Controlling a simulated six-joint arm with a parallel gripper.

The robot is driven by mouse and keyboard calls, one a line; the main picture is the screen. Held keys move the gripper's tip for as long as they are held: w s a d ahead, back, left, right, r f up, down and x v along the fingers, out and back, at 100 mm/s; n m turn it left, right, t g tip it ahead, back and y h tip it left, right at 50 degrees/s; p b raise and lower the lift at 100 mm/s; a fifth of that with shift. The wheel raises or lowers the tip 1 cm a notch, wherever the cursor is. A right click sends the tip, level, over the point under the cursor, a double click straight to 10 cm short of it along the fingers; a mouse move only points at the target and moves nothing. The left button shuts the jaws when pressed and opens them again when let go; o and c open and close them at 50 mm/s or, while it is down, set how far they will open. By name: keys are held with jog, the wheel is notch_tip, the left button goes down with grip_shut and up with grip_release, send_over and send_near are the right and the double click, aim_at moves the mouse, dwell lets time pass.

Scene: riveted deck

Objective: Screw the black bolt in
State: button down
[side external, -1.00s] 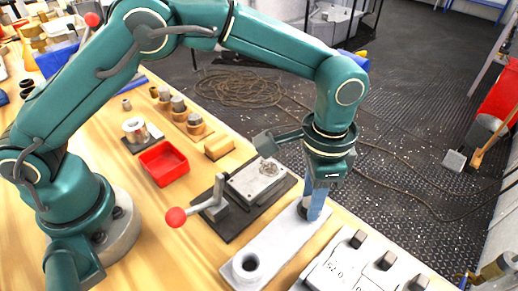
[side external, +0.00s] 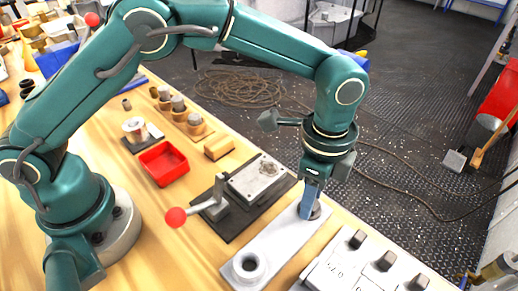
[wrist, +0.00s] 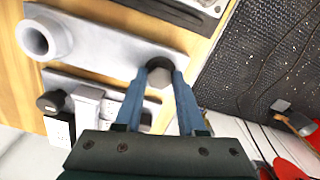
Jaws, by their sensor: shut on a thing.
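The black bolt (wrist: 159,70) shows its dark head at one end of the pale grey plate (side external: 276,240). The plate also shows in the wrist view (wrist: 105,48). At the plate's other end is an open, raised round boss (side external: 249,264), which also shows in the wrist view (wrist: 40,38). My gripper (side external: 311,210) points down over the bolt's end of the plate. Its two blue fingers are shut on the bolt head, one on each side, in the wrist view (wrist: 160,78). The bolt's shank is hidden, so I cannot tell its depth.
A clamp with a red-knobbed lever (side external: 176,217) and a metal block (side external: 258,178) stand on a dark base beside the plate. A panel with black knobs (side external: 357,239) lies on the other side. A red tray (side external: 164,163) is further left. The bench edge is close behind the bolt.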

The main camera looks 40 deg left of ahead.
jog(key=shift+d+r, duration=0.1)
jog(key=c, duration=0.5)
grip_release()
jog(key=shift+r, duration=2.55)
